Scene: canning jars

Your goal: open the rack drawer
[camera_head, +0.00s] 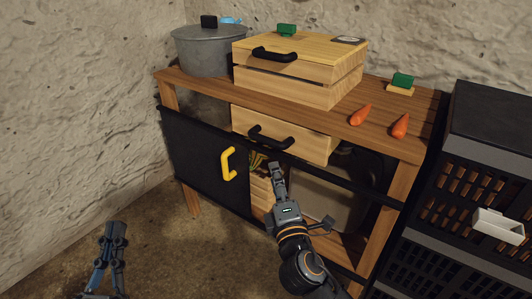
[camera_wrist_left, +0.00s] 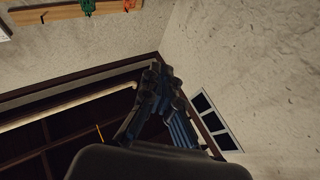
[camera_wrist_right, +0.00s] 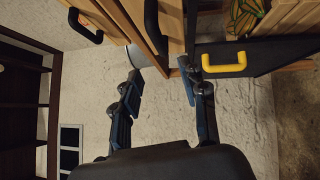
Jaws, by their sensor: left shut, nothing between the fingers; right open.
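A wooden drawer (camera_head: 315,149) with a black bar handle (camera_head: 268,139) sits under the wooden worktop. Its front stands forward of the frame, but how far it is out I cannot tell. My right gripper (camera_head: 277,167) is open and empty, just below and in front of this handle. In the right wrist view, a black handle (camera_wrist_right: 152,28) lies beyond and between the open fingers (camera_wrist_right: 158,84), apart from them. My left gripper (camera_head: 115,226) is shut and empty, low at the left, away from the furniture. It also shows in the left wrist view (camera_wrist_left: 156,80).
A black door with a yellow handle (camera_head: 228,164) is left of my right gripper. On the worktop (camera_head: 330,118) stand a grey pot (camera_head: 203,52), a wooden box (camera_head: 300,77) and carrots (camera_head: 400,126). A black slatted unit with a white handle (camera_head: 498,225) stands at the right. Floor is free at the left.

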